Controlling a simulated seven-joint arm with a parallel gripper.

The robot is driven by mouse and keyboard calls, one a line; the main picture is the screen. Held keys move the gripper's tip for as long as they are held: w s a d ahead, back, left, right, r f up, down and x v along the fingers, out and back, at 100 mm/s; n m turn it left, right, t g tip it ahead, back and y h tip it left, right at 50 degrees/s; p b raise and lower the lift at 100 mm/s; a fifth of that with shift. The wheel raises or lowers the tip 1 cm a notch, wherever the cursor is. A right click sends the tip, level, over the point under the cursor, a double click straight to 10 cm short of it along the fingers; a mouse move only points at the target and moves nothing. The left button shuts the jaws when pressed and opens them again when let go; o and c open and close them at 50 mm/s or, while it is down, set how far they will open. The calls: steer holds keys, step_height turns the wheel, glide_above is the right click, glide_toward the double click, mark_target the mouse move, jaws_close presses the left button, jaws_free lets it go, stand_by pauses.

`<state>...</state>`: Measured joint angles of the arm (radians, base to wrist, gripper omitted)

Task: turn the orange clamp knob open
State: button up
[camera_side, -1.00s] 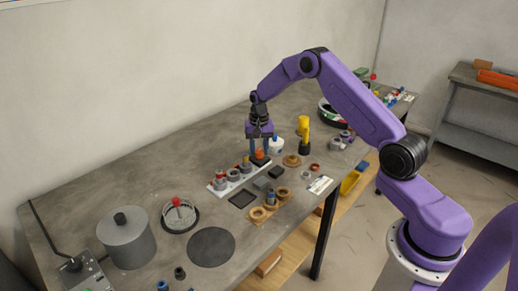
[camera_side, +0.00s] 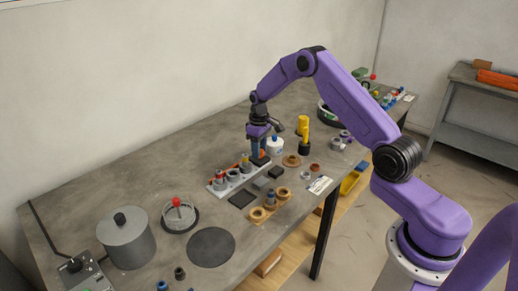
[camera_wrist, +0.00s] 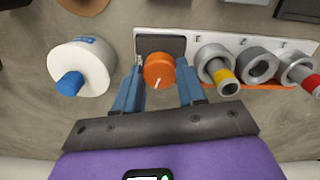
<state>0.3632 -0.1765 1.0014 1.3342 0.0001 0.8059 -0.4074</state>
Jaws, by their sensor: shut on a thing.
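The orange clamp knob (camera_wrist: 158,70) is round with a white pointer line on its face. It sits on a dark block at one end of a white rail (camera_wrist: 144,32). My gripper (camera_wrist: 161,66) is shut on the knob, with one blue finger on each side. In the side view my gripper (camera_side: 258,150) points down over the rail's far end and its fingers hide most of the knob. An orange bar (camera_wrist: 262,87) runs along the rail beside the grey rings.
Several grey rings stand on the rail, one with a yellow piece (camera_wrist: 223,75) and one with a red-tipped piece (camera_wrist: 312,84). A white bottle with a blue cap (camera_wrist: 69,84) stands close beside my gripper. Dark pads (camera_side: 241,199) and wooden rings lie in front.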

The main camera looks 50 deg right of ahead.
steer(key=shift+n, duration=1.6)
steer(key=o, duration=1.1)
steer(key=shift+c, duration=0.2)
step_height(320, 180, up, 18)
steer(key=shift+f, duration=0.25)
